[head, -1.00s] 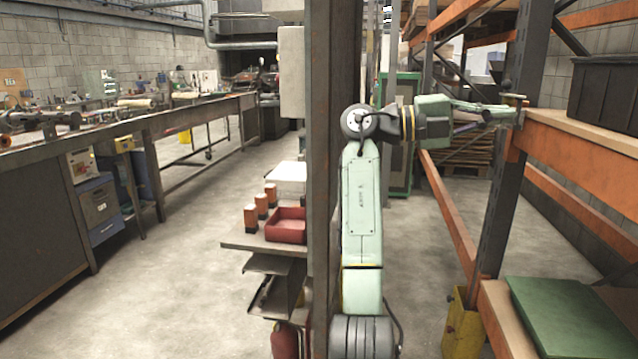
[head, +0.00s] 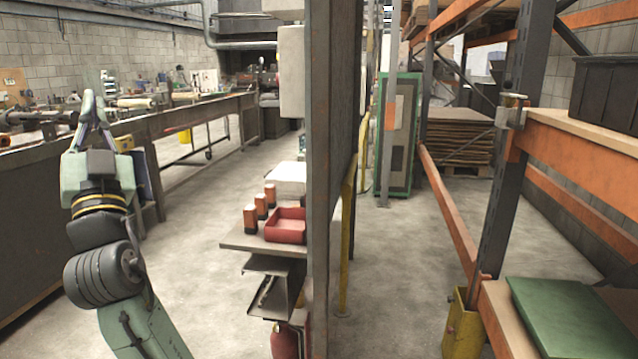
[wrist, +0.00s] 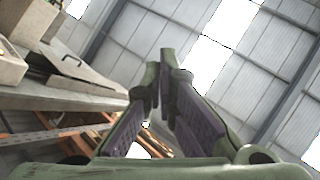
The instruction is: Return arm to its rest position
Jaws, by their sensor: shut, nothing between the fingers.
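My gripper (head: 93,106) is at the left of the head view, at the end of my pale green arm, with its fingers pointing up. It stands in front of the long workbench and holds nothing. In the wrist view the two green fingers with dark ribbed pads (wrist: 160,80) lean together and their tips nearly meet. The wrist view looks up toward the roof panels.
A steel post (head: 322,180) stands mid-view. The long workbench (head: 190,118) is at left, an orange rack (head: 585,160) at right.

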